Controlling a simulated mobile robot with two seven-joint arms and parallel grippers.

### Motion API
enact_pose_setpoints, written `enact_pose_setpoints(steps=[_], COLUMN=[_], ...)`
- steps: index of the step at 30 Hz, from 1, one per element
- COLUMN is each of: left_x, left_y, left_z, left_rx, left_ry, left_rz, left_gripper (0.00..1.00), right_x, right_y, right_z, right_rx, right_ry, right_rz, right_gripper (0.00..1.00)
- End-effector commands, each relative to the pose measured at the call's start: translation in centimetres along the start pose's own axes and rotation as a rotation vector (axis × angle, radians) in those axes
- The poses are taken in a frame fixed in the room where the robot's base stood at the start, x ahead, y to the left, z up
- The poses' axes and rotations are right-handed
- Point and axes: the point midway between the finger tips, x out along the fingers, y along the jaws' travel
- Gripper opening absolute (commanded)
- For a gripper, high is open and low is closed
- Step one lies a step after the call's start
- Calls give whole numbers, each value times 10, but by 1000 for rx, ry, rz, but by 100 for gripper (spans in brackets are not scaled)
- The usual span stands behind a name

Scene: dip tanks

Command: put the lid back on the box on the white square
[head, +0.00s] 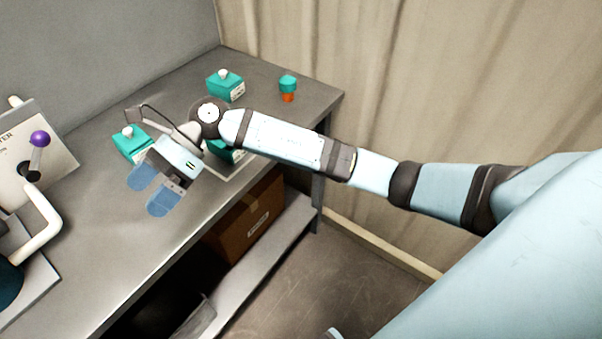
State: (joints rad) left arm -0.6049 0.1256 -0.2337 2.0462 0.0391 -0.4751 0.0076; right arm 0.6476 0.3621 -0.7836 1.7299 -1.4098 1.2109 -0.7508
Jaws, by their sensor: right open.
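A teal box (233,155) stands on the white square (238,169) near the table's front edge. My right wrist covers most of both, and I cannot tell whether that box has a lid. No loose lid is clearly visible. A second teal box (127,149) with a white knob on top stands left of the wrist, and a third teal box (226,90) with a white knob stands at the back. My right gripper (151,190) is open, with nothing visible between its blue fingers, above the table left of the white square. My left gripper is out of view.
A small teal and orange item (288,89) stands near the table's far right corner. A panel with a purple-knobbed lever (39,139) and a white curved handle are at the left. A cardboard box (245,217) sits on the shelf below. The front left tabletop (110,240) is clear.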

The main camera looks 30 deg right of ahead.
Motion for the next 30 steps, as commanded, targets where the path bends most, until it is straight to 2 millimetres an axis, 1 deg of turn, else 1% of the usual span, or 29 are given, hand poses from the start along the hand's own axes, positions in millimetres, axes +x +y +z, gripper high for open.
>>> enact_pose_setpoints(steps=[1,2,3,4,5,6,8,10,11,12,14,15,16,17,18,19,20,21,22,24,27,30], left_x=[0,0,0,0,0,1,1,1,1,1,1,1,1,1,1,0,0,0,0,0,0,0], left_y=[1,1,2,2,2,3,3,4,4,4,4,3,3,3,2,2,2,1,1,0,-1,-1], left_z=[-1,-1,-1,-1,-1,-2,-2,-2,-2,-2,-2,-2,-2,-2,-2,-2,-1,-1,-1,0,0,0], left_rx=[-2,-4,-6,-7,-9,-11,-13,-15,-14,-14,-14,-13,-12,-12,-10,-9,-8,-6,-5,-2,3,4], left_ry=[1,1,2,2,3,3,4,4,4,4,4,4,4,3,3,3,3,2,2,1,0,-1], left_rz=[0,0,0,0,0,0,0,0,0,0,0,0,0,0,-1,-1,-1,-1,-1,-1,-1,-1], left_gripper=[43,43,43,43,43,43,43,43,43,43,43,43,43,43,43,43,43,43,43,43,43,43], right_x=[12,14,15,13,10,4,-9,-24,-31,-39,-49,-54,-56,-57,-58,-57,-56,-52,-49,-41,-31,-25], right_y=[17,25,34,39,43,47,47,41,38,34,30,31,32,35,41,47,54,66,76,99,126,141], right_z=[6,12,19,23,26,27,20,0,-13,-33,-70,-98,-119,-141,-171,-193,-215,-243,-263,-301,-336,-353], right_rx=[102,170,267,343,423,538,723,956,1062,1204,1422,1566,1671,1774,1911,2009,2108,2236,-2326,-2194,-2059,-1989], right_ry=[-169,-271,-406,-505,-603,-730,-915,-1124,-1211,-1323,-1489,-1594,-1670,-1742,-1835,-1902,-1967,-2050,2108,1944,1784,1703], right_rz=[23,34,50,60,71,84,102,114,119,123,127,128,129,129,126,124,122,117,-113,-91,-71,-61], right_gripper=[97,97,97,97,97,97,97,97,97,97,97,97,97,97,97,97,97,97,97,97,97,97])
